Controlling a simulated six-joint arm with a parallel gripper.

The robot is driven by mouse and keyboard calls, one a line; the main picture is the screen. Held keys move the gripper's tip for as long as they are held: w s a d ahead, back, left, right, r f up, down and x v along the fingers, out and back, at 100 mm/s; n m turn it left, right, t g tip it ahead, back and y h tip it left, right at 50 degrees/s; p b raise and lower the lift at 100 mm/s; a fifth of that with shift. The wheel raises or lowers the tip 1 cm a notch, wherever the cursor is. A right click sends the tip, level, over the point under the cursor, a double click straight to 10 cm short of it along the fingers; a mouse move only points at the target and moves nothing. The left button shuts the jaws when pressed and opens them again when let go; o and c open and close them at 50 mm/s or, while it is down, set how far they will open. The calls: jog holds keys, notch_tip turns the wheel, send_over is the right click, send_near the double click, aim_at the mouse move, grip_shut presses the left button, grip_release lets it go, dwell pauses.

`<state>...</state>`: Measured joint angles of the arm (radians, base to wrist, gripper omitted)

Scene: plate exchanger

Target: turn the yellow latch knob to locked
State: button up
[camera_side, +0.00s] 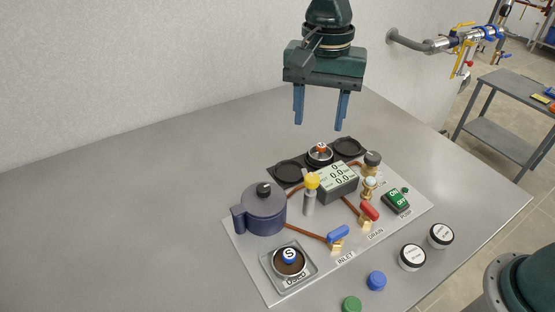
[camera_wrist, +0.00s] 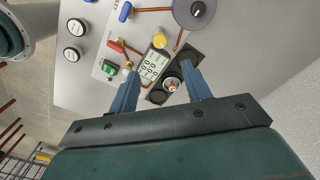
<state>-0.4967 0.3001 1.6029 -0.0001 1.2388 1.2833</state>
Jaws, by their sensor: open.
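The yellow latch knob (camera_side: 312,181) sits on top of a grey upright post near the middle of the pale panel. It also shows in the wrist view (camera_wrist: 160,41), beyond the fingertips and beside the meter. Which way the knob is turned cannot be told. My gripper (camera_side: 318,127) is open and empty, well above the back of the panel, with its two blue fingers pointing down. In the wrist view my gripper (camera_wrist: 161,75) has its fingers spread apart, touching nothing.
The panel (camera_side: 245,253) also carries a dark round pot (camera_side: 263,212), a display meter (camera_side: 336,182), a blue valve handle (camera_side: 338,233), a red valve handle (camera_side: 370,210) and a green switch (camera_side: 396,201). Loose round caps lie in front. The table's left side is clear.

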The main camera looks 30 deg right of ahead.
aim_at(312, 177)
notch_tip(312, 177, down, 14)
jog(key=shift+r, duration=0.1)
dwell(0.7)
jog(key=c, duration=1)
